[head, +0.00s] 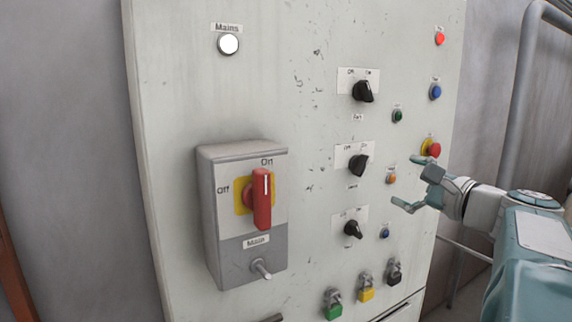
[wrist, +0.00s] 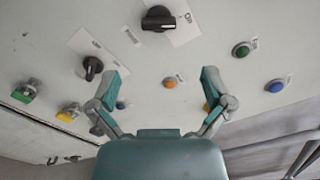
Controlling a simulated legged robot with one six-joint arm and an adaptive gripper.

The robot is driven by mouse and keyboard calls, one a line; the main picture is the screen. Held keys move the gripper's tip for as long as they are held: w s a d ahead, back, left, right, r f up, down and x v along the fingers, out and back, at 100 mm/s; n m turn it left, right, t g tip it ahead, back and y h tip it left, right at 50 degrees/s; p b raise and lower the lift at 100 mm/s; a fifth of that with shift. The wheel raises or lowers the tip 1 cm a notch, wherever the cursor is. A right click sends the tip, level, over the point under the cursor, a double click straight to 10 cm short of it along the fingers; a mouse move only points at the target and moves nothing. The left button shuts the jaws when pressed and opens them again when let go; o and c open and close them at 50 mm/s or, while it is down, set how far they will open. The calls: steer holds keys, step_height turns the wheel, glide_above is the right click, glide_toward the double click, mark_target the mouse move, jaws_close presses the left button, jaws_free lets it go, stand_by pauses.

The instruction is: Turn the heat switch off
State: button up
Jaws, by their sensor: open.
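Three black rotary switches sit in a column on the grey cabinet panel (head: 310,45), each on a white plate with Off and On marks. The top switch (head: 363,91), middle switch (head: 358,164) and bottom switch (head: 353,229) have small name labels too blurred to read surely, so I cannot tell which is heat. The wrist view shows the middle switch (wrist: 158,18) at the top and the bottom switch (wrist: 92,67) at the left. Their exact settings are unclear. My gripper (head: 411,183) is open and empty, right of the switches; its spread fingers show in the wrist view (wrist: 160,82).
The orange button (head: 391,178) and red emergency button (head: 434,150) are close to my gripper. A red main switch (head: 262,198) on a grey box stands left. Green (head: 334,311), yellow (head: 367,294) and black (head: 394,278) padlock-like fittings sit below. A pipe (head: 520,90) runs at right.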

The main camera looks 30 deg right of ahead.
mark_target(365, 168)
steer(key=w, duration=0.3)
steer(key=w+a, duration=0.1)
steer(key=w, duration=0.5)
steer(key=shift+w+a, duration=0.25)
steer(key=shift+a, duration=0.05)
steer(key=shift+w+d, duration=0.1)
steer(key=shift+w, duration=0.2)
steer(key=shift+w+d, duration=0.1)
steer(key=shift+d, duration=0.15)
steer(key=shift+a, duration=0.15)
steer(key=c, duration=1.1)
